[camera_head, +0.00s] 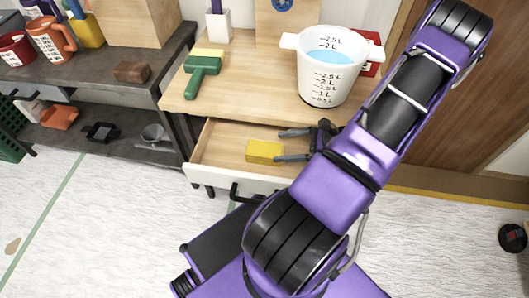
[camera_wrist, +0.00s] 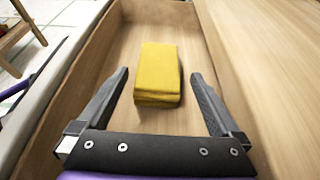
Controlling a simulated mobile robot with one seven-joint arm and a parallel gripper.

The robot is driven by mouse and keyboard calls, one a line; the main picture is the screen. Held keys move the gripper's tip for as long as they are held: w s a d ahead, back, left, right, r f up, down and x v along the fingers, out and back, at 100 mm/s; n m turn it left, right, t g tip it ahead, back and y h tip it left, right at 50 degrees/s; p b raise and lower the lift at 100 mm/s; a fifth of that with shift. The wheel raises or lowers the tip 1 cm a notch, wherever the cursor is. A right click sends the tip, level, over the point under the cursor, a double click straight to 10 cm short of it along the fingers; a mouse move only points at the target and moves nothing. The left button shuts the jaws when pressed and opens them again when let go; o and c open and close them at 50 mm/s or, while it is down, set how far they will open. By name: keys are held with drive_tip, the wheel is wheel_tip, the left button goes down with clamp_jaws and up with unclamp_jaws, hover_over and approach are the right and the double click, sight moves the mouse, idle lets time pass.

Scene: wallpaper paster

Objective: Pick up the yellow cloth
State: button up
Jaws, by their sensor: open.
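The yellow cloth (camera_head: 265,151) is a folded block lying on the floor of an open wooden drawer (camera_head: 225,150). It also shows in the wrist view (camera_wrist: 158,74), near the middle. My gripper (camera_head: 278,145) is open and reaches into the drawer from the right in the head view. In the wrist view the fingers (camera_wrist: 160,78) stand apart, one on each side of the cloth. I cannot tell how high the fingers are above the drawer floor.
Above the drawer, the wooden tabletop (camera_head: 250,95) holds a white measuring bucket (camera_head: 328,75) with blue liquid and a green-handled tool (camera_head: 202,72). The drawer walls (camera_wrist: 75,100) stand close around my gripper. A dark shelf unit (camera_head: 130,95) with several items is at left.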

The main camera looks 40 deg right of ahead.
sight(265, 149)
drive_tip(key=shift+b+x, duration=0.35)
drive_tip(key=shift+x, duration=3)
drive_tip(key=shift+s+f, duration=0.1)
drive_tip(key=c, duration=1.1)
